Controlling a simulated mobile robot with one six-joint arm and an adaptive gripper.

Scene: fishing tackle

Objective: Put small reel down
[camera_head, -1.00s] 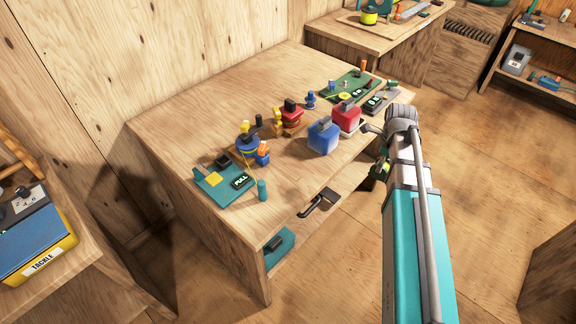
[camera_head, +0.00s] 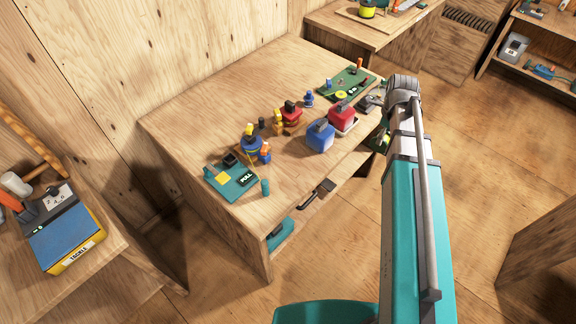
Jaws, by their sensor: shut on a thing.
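My gripper (camera_head: 381,142) is mostly hidden behind my own teal and grey arm, low at the right front edge of the wooden workbench (camera_head: 215,97). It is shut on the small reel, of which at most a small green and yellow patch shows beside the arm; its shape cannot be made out. The held reel appears beside the bench's front edge; whether it touches anything is hidden.
A blue reel (camera_head: 250,145), a red reel (camera_head: 291,117), a blue box (camera_head: 320,136) and a red box (camera_head: 341,117) stand on the bench. A yellow-based tackle box (camera_head: 68,236) stands at left. The bench's back left is clear.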

